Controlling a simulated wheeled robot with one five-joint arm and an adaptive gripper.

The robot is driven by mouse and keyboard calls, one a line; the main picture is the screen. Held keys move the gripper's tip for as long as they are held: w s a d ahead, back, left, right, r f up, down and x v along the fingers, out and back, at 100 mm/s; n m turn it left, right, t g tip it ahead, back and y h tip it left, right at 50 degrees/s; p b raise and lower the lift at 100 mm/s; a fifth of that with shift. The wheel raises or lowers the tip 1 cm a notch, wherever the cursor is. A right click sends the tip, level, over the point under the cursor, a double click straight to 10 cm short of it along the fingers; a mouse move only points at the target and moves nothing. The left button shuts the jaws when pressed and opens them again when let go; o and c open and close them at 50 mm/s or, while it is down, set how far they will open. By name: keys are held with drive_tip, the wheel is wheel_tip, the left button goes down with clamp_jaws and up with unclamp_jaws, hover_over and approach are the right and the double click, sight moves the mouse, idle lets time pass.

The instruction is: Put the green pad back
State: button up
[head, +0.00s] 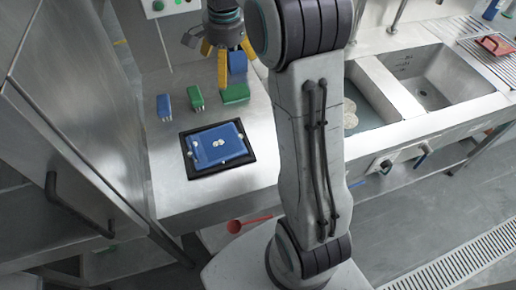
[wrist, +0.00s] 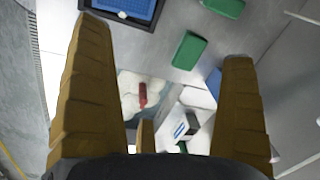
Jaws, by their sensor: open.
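A flat green pad (head: 236,94) lies on the steel counter, and it also shows in the wrist view (wrist: 190,50). A narrower green block with a pale edge (head: 196,97) stands to its left; its top part shows at the upper edge of the wrist view (wrist: 225,7). My gripper (head: 227,60) has yellow fingers spread apart. It is above the counter, behind the flat green pad in the head view, with nothing held. In the wrist view my fingers (wrist: 165,45) frame the counter, with the green pad between and beyond them.
A blue plate in a black frame (head: 186,160) lies at the front of the counter. A blue block (head: 164,107) stands at left, another blue block (head: 237,64) is by my fingers. A sink (head: 430,80) lies right. A steel door (head: 60,120) is at left.

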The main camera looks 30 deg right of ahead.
drive_tip(key=s+a+f+n+t, duration=0.1)
drive_tip(key=s+a+n, duration=0.2)
drive_tip(key=s, duration=0.9)
drive_tip(key=s+a+f+n+t, duration=0.1)
drive_tip(key=s+a+n, duration=0.2)
drive_tip(key=s+n, duration=0.7)
drive_tip(key=shift+s, duration=1.65)
